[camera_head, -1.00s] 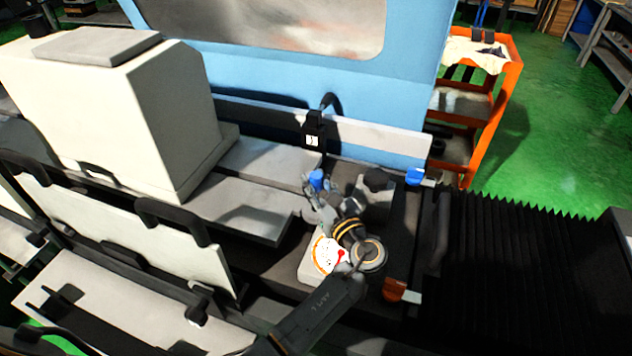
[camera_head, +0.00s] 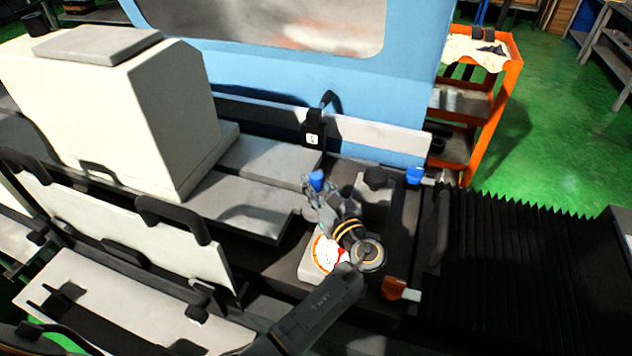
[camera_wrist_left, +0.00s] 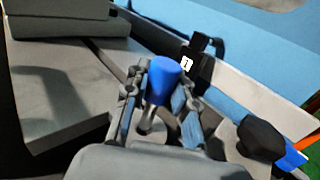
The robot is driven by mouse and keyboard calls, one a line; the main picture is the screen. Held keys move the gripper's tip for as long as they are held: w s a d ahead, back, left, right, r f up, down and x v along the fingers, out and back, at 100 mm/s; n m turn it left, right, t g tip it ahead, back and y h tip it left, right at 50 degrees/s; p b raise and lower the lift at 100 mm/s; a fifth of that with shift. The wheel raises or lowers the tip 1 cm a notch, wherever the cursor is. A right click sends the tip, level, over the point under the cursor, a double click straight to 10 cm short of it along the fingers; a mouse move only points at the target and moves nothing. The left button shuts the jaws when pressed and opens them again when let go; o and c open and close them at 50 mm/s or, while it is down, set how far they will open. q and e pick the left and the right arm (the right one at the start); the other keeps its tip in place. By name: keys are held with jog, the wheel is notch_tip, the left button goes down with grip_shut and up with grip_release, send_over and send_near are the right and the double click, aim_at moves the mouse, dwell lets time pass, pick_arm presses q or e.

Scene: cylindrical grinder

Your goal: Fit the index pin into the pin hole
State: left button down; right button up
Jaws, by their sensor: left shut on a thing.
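The index pin with its blue knob (camera_head: 317,180) is between the fingers of my left gripper (camera_head: 316,187). In the left wrist view the blue knob (camera_wrist_left: 169,78) stands upright, slightly tilted, with a grey shank (camera_wrist_left: 147,121) below it. The left gripper's fingers (camera_wrist_left: 160,100) are shut on the pin, one on each side. The gripper is above the dark machine bed, right of the grey table plate. The pin's lower end is hidden by my gripper, and I cannot make out the pin hole. My right gripper is in neither view.
A grey block with a black knob (camera_head: 376,178) stands just right of my gripper. A white-and-orange dial (camera_head: 326,255) is partly behind my arm. A black bellows (camera_head: 530,260) fills the right.

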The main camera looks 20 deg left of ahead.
pick_arm(q)
jog(key=shift+f+b, duration=1.45)
jog(key=shift+f, duration=1.05)
jog(key=shift+r, duration=0.1)
jog(key=shift+r+p, duration=2.45)
jog(key=shift+p, duration=0.25)
jog(key=shift+p, duration=0.65)
jog(key=shift+f+b, duration=1.7)
jog(key=shift+f, duration=0.75)
